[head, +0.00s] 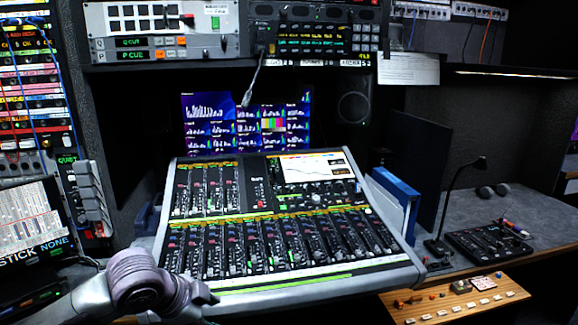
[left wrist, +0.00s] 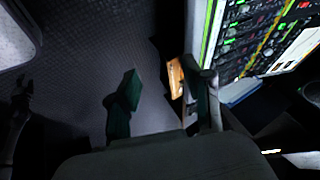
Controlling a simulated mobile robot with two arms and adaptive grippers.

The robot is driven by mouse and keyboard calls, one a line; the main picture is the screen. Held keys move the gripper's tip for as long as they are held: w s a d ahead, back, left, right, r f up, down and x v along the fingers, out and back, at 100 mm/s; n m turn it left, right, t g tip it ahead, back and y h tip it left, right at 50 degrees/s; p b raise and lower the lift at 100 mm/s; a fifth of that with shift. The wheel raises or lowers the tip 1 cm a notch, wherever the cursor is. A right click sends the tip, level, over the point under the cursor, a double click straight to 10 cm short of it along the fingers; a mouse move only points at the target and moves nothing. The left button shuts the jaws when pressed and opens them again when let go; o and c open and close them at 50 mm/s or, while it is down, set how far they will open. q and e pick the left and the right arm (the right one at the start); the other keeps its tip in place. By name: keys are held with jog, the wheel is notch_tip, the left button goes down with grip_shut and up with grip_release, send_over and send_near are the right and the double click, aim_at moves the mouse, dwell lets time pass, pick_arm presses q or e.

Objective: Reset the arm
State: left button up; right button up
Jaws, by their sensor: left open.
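My left arm (head: 145,278) comes in at the lower left of the head view, in front of the mixing console (head: 285,280). Its purple-grey joint and a pale link show, but its fingers are not visible there. In the left wrist view, my left gripper (left wrist: 168,90) is open, with two dark fingers with green pads standing apart and nothing between them. The lit console face (left wrist: 250,40) shows at the upper right of that view.
A gooseneck microphone (head: 462,190) and a small black control box (head: 490,243) stand on the right-hand desk. A wooden button panel (head: 455,300) lies at the lower right. A blue binder (head: 395,200) stands beside the console. Racks (head: 30,120) line the left.

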pick_arm(q)
jog(key=w+a+f+n+t, duration=0.2)
jog(key=w+f+n, duration=0.45)
jog(key=f, duration=0.75)
jog(key=s+a+f+n+g+y, duration=0.1)
jog(key=s+a+f+n, duration=0.15)
jog(key=f, duration=0.85)
jog(key=s+a+f+n+y, duration=0.15)
jog(key=a+f, duration=0.25)
jog(key=f, duration=0.7)
jog(key=s+a+f+n+g+y, duration=0.1)
jog(key=s+f, duration=0.6)
jog(key=s, duration=0.3)
jog(key=s+f+g, duration=0.1)
jog(key=s+f, duration=0.7)
jog(key=s, duration=0.3)
jog(key=s+a+f+n+g+y, duration=0.1)
jog(key=s+f+g, duration=0.1)
jog(key=s+f, duration=0.65)
jog(key=s+d+f, duration=0.1)
jog(key=s, duration=0.8)
jog(key=s+d+f+g, duration=0.1)
jog(key=s, duration=0.8)
jog(key=shift+s+f+g, duration=0.25)
jog(key=shift+s+g, duration=0.05)
jog(key=shift+s, duration=0.1)
